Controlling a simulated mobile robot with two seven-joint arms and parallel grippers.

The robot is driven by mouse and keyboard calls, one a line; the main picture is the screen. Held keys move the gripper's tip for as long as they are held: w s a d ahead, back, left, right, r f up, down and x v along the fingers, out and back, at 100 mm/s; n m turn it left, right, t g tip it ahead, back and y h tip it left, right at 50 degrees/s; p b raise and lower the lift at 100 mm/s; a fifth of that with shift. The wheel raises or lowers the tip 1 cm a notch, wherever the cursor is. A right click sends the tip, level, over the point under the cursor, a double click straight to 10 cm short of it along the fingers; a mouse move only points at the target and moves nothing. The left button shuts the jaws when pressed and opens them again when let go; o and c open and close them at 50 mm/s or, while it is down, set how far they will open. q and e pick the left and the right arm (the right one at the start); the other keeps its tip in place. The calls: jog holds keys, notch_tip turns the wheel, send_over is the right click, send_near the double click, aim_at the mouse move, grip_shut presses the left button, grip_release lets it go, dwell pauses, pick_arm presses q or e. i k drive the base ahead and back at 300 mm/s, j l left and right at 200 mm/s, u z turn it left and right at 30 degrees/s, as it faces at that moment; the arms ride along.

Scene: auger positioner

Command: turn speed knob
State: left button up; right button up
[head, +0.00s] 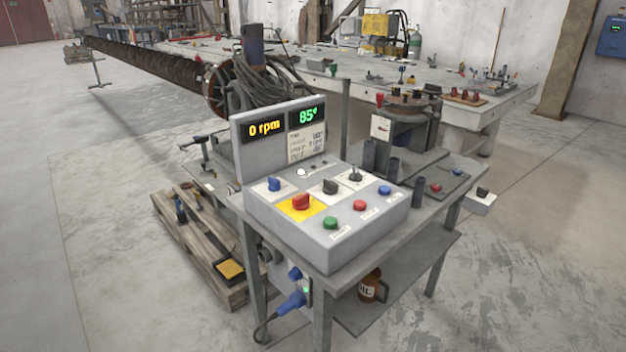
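A grey control box (325,243) stands on a metal table. Its face carries a blue knob (274,184), a red knob (301,201) on a yellow plate, a black knob (330,186) and a small dark lever (355,175). The labels are too small to read, so I cannot tell which is the speed knob. A display (264,129) on the upright panel reads 0 rpm, and another (308,116) reads 85°. Neither of my grippers is in view.
Green (330,223), red (359,205) and blue (384,190) buttons sit along the box's front. A wooden pallet (200,245) lies left of the table. A long auger (150,68) and a workbench (490,100) stand behind. The floor in front is clear.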

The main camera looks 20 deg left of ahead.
aim_at(356, 174)
jog(key=i+l+u, duration=0.45)
jog(key=l, duration=0.2)
jog(key=l+u, duration=0.25)
jog(key=i+l, duration=0.05)
